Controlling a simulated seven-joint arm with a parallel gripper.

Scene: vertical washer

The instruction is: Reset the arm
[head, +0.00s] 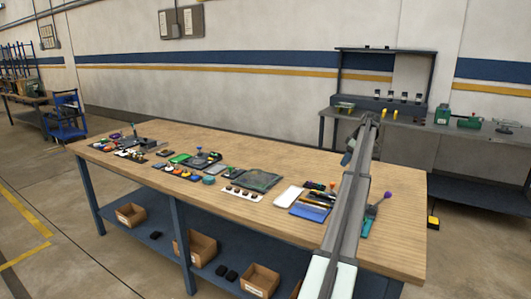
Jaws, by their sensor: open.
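My arm crosses the right part of the head view as a long grey link with a white section at the bottom. It rises from the bottom edge, over the wooden workbench (390,235), to about the height of the rear bench. A small dark part shows at its left side near the top; I cannot tell what it is. I cannot make out my gripper or its fingers. The link hides a strip of the workbench.
Several small parts, a green board (250,179), a white block (288,196) and blue sheets (310,211) lie on the workbench. A purple-topped tool (386,197) lies right of my arm. Cardboard boxes (262,280) stand on the lower shelf. A grey bench (460,128) stands behind.

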